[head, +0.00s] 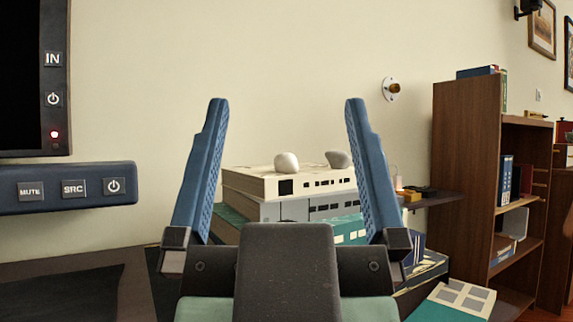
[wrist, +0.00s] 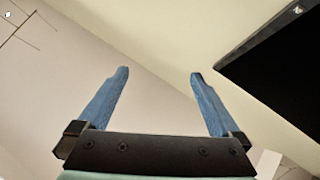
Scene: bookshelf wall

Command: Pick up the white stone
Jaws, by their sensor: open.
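A small white stone (head: 286,162) lies on top of a stack of books (head: 262,186) near the wall, in the head view. A greyer stone (head: 338,159) lies on the same stack just to its right. My gripper (head: 281,105) is open and empty, with its blue fingers pointing up in front of the stack. In the picture the white stone shows between the fingers, but the gripper is nearer to the camera and apart from it. The wrist view shows my gripper (wrist: 160,75) open against wall and ceiling, with no stone in sight.
A dark screen (head: 30,80) and a panel with buttons (head: 68,187) are at the left. A brown bookshelf (head: 465,150) stands at the right, with several books lying at its foot. A small dark shelf (head: 432,200) is right of the stack. The wall above the stack is clear.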

